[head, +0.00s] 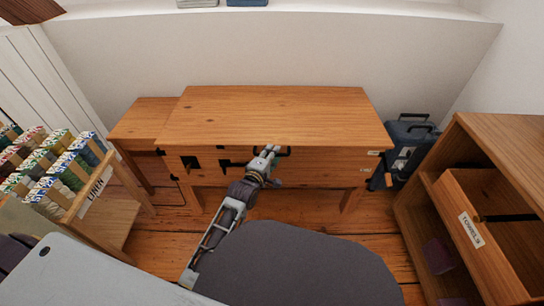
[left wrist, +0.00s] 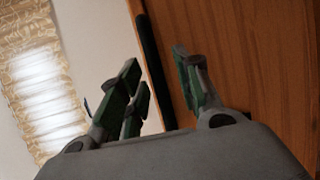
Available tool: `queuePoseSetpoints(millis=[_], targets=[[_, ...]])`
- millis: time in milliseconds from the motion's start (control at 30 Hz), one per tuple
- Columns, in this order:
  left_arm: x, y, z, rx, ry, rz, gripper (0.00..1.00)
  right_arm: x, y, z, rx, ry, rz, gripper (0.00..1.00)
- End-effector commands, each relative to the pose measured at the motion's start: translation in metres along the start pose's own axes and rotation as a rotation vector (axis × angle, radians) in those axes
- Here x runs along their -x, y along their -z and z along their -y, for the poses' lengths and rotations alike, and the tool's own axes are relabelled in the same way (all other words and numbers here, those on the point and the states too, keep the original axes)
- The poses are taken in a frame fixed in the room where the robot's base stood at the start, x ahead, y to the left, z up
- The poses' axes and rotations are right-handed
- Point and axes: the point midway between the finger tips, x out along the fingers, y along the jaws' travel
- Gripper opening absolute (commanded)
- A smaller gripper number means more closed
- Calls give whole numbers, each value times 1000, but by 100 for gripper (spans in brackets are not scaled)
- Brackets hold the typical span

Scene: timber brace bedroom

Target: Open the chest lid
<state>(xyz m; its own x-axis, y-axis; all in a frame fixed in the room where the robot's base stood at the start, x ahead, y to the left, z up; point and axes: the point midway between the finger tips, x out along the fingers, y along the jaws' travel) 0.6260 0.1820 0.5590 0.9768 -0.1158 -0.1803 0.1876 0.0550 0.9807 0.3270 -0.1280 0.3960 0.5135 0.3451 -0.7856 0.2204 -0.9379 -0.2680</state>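The wooden chest has a flat lid (head: 275,112) that lies shut, in the middle of the head view. A black handle (head: 286,152) shows at the lid's front edge, partly hidden by my gripper. My left gripper (head: 269,151) is at this handle. In the left wrist view its green-padded fingers (left wrist: 160,88) are spread apart, with a dark bar (left wrist: 151,65) along the wood showing in the gap between them. I cannot tell whether a finger touches the bar. My right gripper is not in view.
A lower wooden table (head: 140,122) stands against the chest's left side. A blue case (head: 405,145) stands right of the chest. A wooden unit with a pulled-out drawer (head: 472,232) is at right. The wall is behind the chest.

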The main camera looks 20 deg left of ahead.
Motion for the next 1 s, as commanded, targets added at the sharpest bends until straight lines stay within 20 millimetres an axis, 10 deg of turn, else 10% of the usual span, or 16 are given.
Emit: queuePoseSetpoints(millis=[233,500,1000], targets=[[0,0,0,0,0,0,34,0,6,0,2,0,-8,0],[0,0,0,-1,0,0,0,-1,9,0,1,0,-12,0],[0,0,-1,0,2,0,0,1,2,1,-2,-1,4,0]])
